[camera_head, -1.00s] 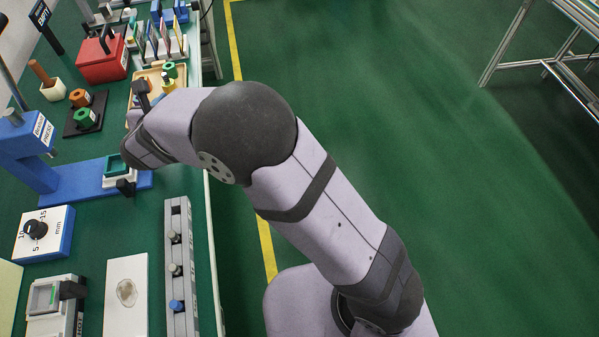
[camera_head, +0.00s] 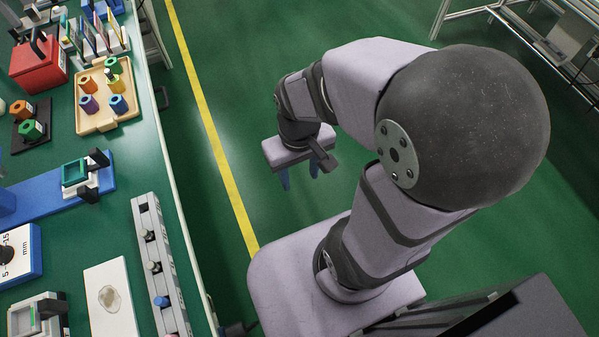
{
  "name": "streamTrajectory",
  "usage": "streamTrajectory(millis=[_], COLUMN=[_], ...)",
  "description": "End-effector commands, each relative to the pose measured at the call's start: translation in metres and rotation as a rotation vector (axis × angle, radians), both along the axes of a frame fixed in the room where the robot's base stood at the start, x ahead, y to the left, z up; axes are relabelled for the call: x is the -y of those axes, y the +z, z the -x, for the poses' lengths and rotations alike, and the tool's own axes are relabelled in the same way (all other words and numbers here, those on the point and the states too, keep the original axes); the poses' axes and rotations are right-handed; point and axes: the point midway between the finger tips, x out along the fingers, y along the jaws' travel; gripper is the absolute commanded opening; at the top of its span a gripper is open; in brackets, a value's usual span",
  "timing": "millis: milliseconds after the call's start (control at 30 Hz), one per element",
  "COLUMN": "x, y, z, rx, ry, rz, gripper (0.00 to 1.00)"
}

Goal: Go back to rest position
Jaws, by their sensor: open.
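My gripper (camera_head: 300,182) points down over the green floor, to the right of the bench and past the yellow floor line. Its two blue fingers are apart, with nothing between them. My arm is folded back above my base, clear of the bench.
The green bench (camera_head: 103,225) fills the left. On it are a tan tray (camera_head: 101,122) with several coloured pieces, a red box (camera_head: 38,66), a blue press base (camera_head: 40,201), a grey rail (camera_head: 152,240) with knobs and a white plate (camera_head: 110,300). A metal frame table (camera_head: 487,10) stands at the top right. The floor (camera_head: 240,60) between is clear.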

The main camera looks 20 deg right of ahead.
Motion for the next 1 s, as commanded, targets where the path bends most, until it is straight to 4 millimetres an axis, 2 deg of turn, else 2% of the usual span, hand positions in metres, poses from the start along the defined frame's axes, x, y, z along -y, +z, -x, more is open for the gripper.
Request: streamTrajectory(millis=[367,567,767,1000], x=[-0.001,-0.001,-0.001,-0.001], y=[0.000,0.015,0.055,0.121], z=[0.002,0.002,0.002,0.002], rx=[0.000,-0.001,0.000,0.000], ry=[-0.031,-0.029,-0.027,-0.025], rz=[-0.012,-0.011,-0.011,-0.011], gripper=[0.45,0.45,0.45,0.45])
